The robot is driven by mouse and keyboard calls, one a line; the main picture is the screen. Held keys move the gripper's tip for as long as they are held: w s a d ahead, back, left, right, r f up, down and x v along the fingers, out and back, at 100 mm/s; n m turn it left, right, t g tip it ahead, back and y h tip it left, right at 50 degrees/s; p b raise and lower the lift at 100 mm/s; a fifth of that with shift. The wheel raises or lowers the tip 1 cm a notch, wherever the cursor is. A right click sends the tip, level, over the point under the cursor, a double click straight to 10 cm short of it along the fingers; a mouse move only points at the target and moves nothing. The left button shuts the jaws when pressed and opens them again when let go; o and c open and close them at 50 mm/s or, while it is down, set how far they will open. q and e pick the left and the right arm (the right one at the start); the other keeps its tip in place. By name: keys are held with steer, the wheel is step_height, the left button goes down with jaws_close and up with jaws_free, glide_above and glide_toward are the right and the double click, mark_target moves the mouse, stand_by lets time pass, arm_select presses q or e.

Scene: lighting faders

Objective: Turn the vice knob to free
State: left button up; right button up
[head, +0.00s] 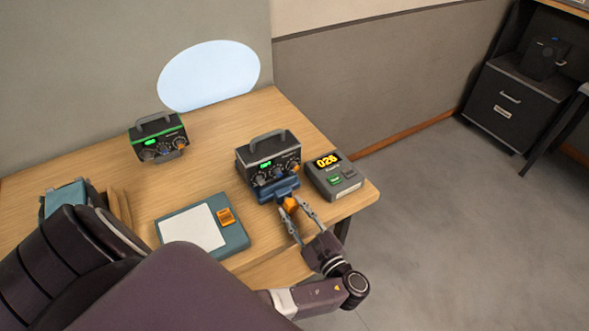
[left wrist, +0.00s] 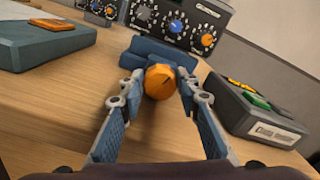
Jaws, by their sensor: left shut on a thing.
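The orange vice knob (head: 289,203) is on the front of a blue vice (head: 272,188) near the table's front right edge. In the left wrist view the knob (left wrist: 159,82) is faceted, with a dark mark on its face, and the blue vice (left wrist: 140,61) is behind it. A dark control box (head: 268,158) with a green display stands at the vice. My left gripper (head: 291,214) is shut on the knob, with one finger on each side of it. My right gripper is not in view.
A grey timer box (head: 335,176) reading 026 with green and dark buttons sits right of the vice. A blue-grey pad (head: 239,236) with an orange switch lies to the left. Another control box (head: 158,137) stands farther back. Bare tabletop (head: 215,168) lies between them.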

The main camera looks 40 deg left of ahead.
arm_select(q)
steer(key=o, duration=1.2)
steer(key=shift+c, duration=0.2)
steer(key=shift+d, duration=0.1)
steer(key=v, duration=1.2)
steer(key=shift+s, duration=0.1)
